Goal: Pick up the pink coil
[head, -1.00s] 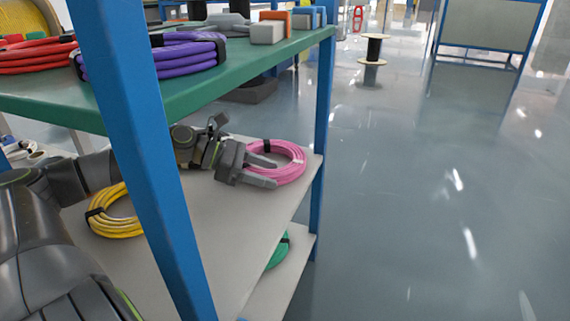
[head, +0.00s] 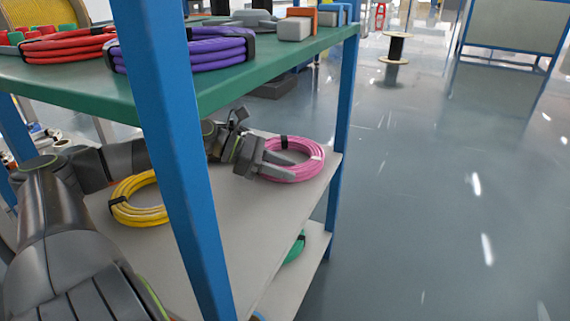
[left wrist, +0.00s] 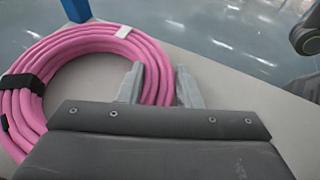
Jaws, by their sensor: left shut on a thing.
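The pink coil (head: 301,173) lies on the grey middle shelf (head: 250,215), near its right end. It has black ties and a white tag. My left gripper (head: 284,165) reaches in from the left across the shelf and is shut on the coil. In the left wrist view its fingers (left wrist: 158,88) stand on either side of the strands of the pink coil (left wrist: 85,45). The coil appears to rest on the shelf. My right gripper is not in view.
A yellow coil (head: 140,212) lies left on the same shelf. Blue posts (head: 165,130) frame the rack. The green top shelf (head: 215,95) holds a red coil (head: 70,46) and a purple coil (head: 205,50). A green coil (head: 296,248) lies below. Open floor is at right.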

